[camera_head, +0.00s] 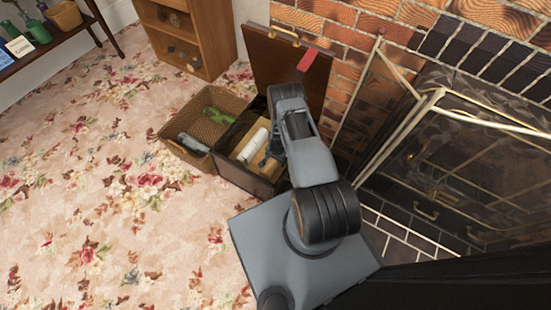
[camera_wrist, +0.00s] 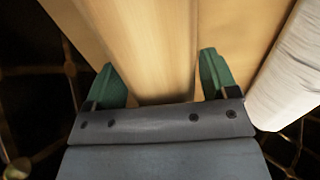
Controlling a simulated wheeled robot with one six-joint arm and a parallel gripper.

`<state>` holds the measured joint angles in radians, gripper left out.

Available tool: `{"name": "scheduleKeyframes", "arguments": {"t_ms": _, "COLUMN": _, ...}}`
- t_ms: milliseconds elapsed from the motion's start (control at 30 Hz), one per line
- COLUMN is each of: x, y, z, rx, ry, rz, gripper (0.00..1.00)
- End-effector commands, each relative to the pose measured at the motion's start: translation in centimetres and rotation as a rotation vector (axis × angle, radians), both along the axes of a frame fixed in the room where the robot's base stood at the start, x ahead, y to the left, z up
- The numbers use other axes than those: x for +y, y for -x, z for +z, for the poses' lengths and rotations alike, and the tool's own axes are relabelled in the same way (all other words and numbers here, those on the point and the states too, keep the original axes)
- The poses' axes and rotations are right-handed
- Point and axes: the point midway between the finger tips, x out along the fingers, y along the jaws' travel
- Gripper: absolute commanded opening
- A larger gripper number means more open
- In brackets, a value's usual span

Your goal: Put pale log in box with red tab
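The box (camera_head: 246,182) is dark, with its brown lid (camera_head: 285,75) raised at the back. A red tab (camera_head: 307,60) hangs on the lid's upper edge. Inside lie a whitish log (camera_head: 254,146) and yellowish wood. My gripper (camera_head: 262,157) reaches down into the box's right side, beside the whitish log; my arm hides part of the interior. In the wrist view my gripper (camera_wrist: 160,78) has its green fingers wide apart, on either side of a pale smooth piece of wood (camera_wrist: 150,40). Finger contact is unclear. The whitish log (camera_wrist: 290,75) lies right of the fingers.
A wicker basket (camera_head: 172,133) left of the box holds a green item (camera_head: 217,116) and a grey cylindrical item (camera_head: 193,144). The brick fireplace with its metal-framed screen (camera_head: 430,170) is close on the right. Flowered carpet (camera_head: 110,220) is clear at left.

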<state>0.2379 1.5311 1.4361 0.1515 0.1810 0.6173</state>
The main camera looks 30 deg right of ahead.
Motion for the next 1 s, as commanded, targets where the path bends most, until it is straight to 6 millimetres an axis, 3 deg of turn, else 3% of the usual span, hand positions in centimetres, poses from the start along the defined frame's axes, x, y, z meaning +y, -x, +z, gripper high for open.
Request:
{"name": "scheduleKeyframes", "arguments": {"t_ms": 133, "x": 0.0, "y": 0.0, "z": 0.0, "rx": 0.000, "ry": 0.000, "rz": 0.000, "gripper": 0.92}}
{"name": "scheduleKeyframes", "arguments": {"t_ms": 467, "x": 0.0, "y": 0.0, "z": 0.8, "rx": 0.000, "ry": 0.000, "rz": 0.000, "gripper": 0.92}}
{"name": "scheduleKeyframes", "arguments": {"t_ms": 1000, "x": 0.0, "y": -0.1, "z": 10.3, "rx": -0.001, "ry": -0.001, "rz": -0.009, "gripper": 0.92}}
